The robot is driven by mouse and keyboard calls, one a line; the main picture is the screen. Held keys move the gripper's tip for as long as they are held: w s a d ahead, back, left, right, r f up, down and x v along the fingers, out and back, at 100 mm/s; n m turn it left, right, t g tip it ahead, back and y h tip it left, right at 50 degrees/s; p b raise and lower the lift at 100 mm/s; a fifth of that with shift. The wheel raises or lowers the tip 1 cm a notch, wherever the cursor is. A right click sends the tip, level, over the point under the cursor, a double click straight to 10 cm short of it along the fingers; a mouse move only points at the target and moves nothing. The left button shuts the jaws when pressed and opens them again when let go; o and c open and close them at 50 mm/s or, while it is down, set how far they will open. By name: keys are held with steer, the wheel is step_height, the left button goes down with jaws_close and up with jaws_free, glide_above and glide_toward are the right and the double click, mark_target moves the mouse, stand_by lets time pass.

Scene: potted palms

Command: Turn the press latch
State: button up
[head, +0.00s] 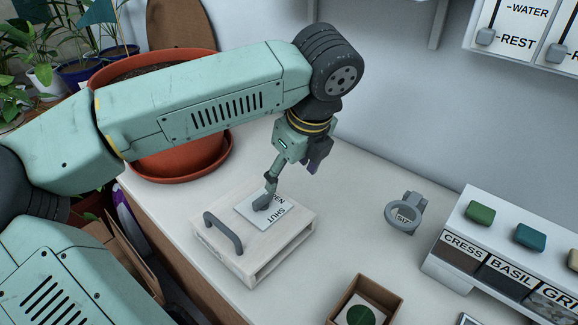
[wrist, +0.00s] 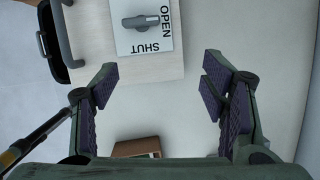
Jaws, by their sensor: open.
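The press (head: 240,258) is a pale wooden box with a grey bar handle (head: 222,234), standing on the white bench. On its top is a light plate (head: 247,212) marked OPEN and SHUT. The grey press latch (wrist: 140,21) lies across this plate in the wrist view, its right end towards the word OPEN; it also shows in the head view (head: 263,203). My gripper (wrist: 160,88) is open and empty. In the head view my gripper (head: 291,176) hangs beside and above the latch, one finger overlapping it in the picture; contact cannot be told.
A brown box (head: 385,292) with a green thing inside stands in front of the press. A grey ring-shaped holder (head: 404,214) is to the right, then a rack (head: 448,238) labelled CRESS and BASIL. A large terracotta pot (head: 184,158) stands behind. Bench between press and ring is clear.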

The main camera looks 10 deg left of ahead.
mark_target(264, 197)
steer(key=shift+n+y, duration=0.6)
steer(key=shift+y, duration=0.1)
steer(key=p+x, duration=0.1)
steer(key=x, duration=0.2)
steer(key=a+p+x, duration=0.1)
steer(key=x, duration=0.3)
steer(key=a+p+x, duration=0.1)
steer(key=x, duration=0.3)
steer(key=shift+s+a+r, duration=0.1)
steer(key=shift+a+r, duration=0.05)
steer(key=shift+a, duration=0.15)
steer(key=shift+c, duration=0.6)
steer(key=c, duration=1)
